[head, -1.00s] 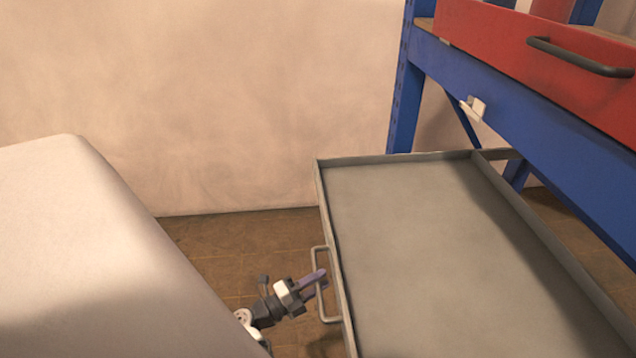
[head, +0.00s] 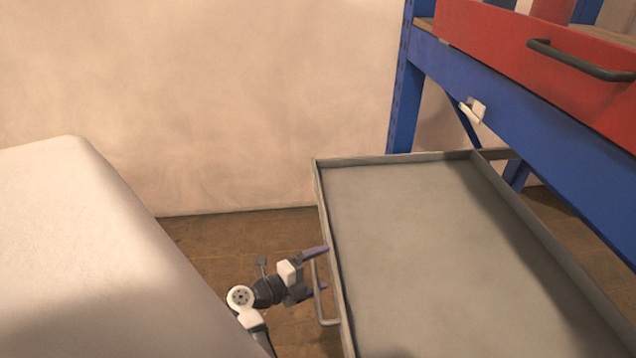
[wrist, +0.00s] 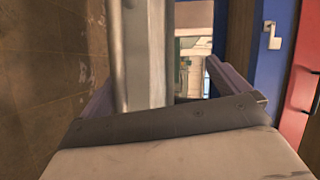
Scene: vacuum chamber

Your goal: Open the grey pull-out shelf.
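The grey pull-out shelf (head: 430,220) is a shallow tray, standing well out to the left from under the blue rack in the head view. Its front wall faces left and carries a grey bar handle (head: 318,300). My gripper (head: 324,268) is at this handle, its two purple fingers spread apart. In the wrist view the fingers (wrist: 166,85) are also wide apart. The handle bar (wrist: 118,50) is near the left finger there, with the shelf's front (wrist: 146,50) beside it. I cannot tell whether a finger touches the bar.
The blue rack (head: 545,140) stands at the right. A red drawer (head: 520,60) with a black handle (head: 575,60) sits above the shelf. A white hook-like piece (head: 473,109) is on the rack's beam. Brown floor (head: 240,240) shows left of the shelf, before a pale wall (head: 250,110).

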